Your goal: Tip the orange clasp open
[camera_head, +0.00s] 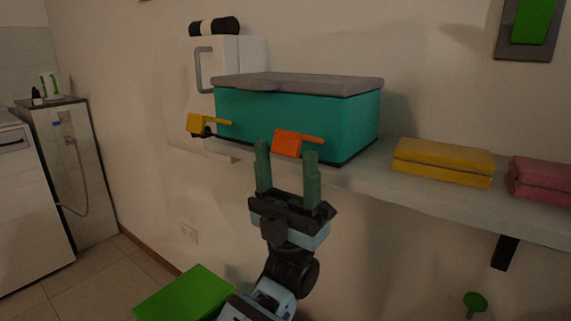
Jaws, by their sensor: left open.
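The teal box (297,116) with a grey lid (330,84) stands on the wall shelf, its lid down. The orange clasp (288,143) is on the lower front of the box, with a thin tab pointing right. A yellow clasp (196,124) is at the box's left end. My left gripper (286,158) is open, its two green fingers pointing up in front of the box. The orange clasp appears between the fingertips in the picture; I cannot tell whether they touch it. My right gripper is not in view.
A white dispenser (252,55) stands behind the box. A bright green block (185,295) is low at the front.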

